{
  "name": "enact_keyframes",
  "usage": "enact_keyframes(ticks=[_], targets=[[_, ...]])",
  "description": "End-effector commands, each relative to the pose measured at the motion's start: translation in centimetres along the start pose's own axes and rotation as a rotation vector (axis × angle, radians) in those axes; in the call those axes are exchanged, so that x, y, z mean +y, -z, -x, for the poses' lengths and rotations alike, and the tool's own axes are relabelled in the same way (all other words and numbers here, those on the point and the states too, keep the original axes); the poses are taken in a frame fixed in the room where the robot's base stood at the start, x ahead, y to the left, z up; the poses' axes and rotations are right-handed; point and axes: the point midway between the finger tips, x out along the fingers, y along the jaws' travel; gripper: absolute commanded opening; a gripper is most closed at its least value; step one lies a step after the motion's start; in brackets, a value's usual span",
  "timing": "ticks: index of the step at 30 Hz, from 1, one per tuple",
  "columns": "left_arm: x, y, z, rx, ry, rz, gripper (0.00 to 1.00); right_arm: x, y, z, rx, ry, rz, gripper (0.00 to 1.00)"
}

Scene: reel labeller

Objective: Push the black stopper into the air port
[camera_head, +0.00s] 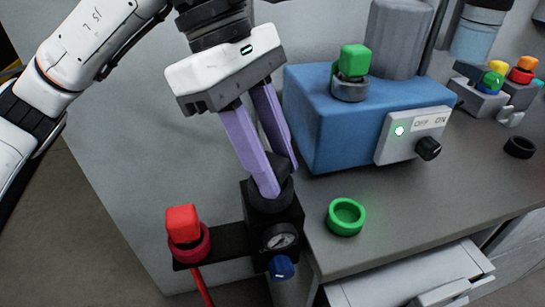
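My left gripper (278,178) reaches down from the top with two long purple fingers. The fingers are on either side of a black stopper (279,164) and look closed on it. The stopper is at the mouth of the air port, a black round collar (271,199) on top of the black block with a gauge (279,239). The near finger covers part of the stopper and collar, so how deep the stopper sits cannot be told. My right gripper is not in view.
A red stopper (183,223) sits in a red ring (190,245) at left. A blue machine (335,120) carries a green stopper (354,60). A green ring (346,216) and black ring (519,147) lie on the grey bench. A drawer (410,280) stands open below.

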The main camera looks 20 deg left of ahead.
Motion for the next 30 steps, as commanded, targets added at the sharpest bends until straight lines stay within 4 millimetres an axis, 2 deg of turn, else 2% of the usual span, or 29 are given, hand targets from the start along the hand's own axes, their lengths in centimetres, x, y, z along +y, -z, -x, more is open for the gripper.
enact_keyframes(ticks=[1,3,5,7,12,18,24,30], targets=[[-0.3,0.3,-0.7,0.01,0.019,-0.001,0.46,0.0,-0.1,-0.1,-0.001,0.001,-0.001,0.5],[-0.3,0.3,-0.7,0.01,0.02,-0.002,0.47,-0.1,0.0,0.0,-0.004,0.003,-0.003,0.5],[-0.3,0.3,-0.7,0.01,0.02,-0.002,0.47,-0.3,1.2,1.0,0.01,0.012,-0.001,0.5],[-0.2,0.2,0.6,0.009,0.015,-0.001,0.49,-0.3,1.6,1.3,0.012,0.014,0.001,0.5],[-0.1,0.0,4.8,0.004,0.007,0.0,0.49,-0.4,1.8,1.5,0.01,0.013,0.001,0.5],[-0.1,-0.1,8.5,0.002,0.001,-0.001,0.49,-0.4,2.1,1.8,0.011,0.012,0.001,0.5],[-0.1,0.0,10.2,0.001,0.001,-0.001,0.49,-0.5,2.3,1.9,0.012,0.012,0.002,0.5],[-0.1,0.0,10.3,0.001,0.001,-0.001,0.49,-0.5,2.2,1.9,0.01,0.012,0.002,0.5]])
